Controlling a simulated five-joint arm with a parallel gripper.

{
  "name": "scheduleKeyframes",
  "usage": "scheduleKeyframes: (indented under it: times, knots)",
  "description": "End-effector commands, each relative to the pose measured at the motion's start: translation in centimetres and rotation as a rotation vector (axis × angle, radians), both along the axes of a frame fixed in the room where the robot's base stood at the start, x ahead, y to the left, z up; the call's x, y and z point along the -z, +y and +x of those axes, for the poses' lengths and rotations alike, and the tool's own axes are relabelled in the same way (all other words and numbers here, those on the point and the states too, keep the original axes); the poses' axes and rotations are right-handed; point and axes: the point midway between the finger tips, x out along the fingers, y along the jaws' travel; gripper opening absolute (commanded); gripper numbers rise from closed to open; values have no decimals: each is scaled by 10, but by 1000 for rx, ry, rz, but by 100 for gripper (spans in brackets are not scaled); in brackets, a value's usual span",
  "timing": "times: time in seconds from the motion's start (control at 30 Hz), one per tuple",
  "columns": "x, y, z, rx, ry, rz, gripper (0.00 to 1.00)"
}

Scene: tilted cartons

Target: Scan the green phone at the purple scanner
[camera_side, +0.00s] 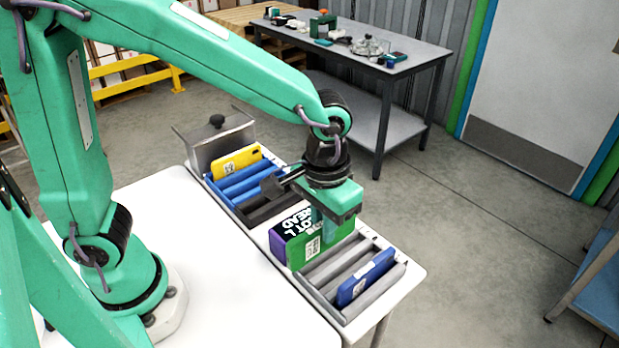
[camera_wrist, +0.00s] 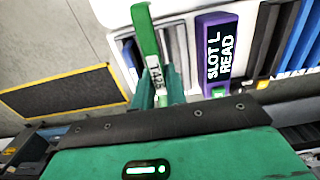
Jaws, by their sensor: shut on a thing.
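My gripper (camera_side: 326,222) is shut on the green phone (camera_side: 328,238), which carries a white code label and is held on edge. In the wrist view the phone (camera_wrist: 144,32) is between the green fingers (camera_wrist: 159,88), with a label reading T425. The purple scanner (camera_side: 277,246) stands beside it, and its dark screen is partly hidden behind the phone in the side view. In the wrist view the scanner (camera_wrist: 203,22) shows "SLOT L READ" and stands to the right of the phone, with a small gap between. The phone's lower edge is hard to make out.
A grey slotted rack (camera_side: 344,312) holds a blue phone (camera_side: 366,277) at the near right. Beyond the scanner, another rack with blue and dark dividers holds a yellow phone (camera_side: 236,163). A grey box (camera_side: 215,143) stands behind that. The white table (camera_side: 205,262) is clear at left.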

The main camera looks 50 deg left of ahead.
Motion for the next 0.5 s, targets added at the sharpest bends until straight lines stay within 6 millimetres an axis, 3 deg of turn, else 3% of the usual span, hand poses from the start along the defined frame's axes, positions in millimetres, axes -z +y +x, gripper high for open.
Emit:
scheduleKeyframes:
  times: [0.2,0.5]
  knots:
    - [2,45,26,-8,0,0,0]
    - [4,110,49,-8,0,0,0]
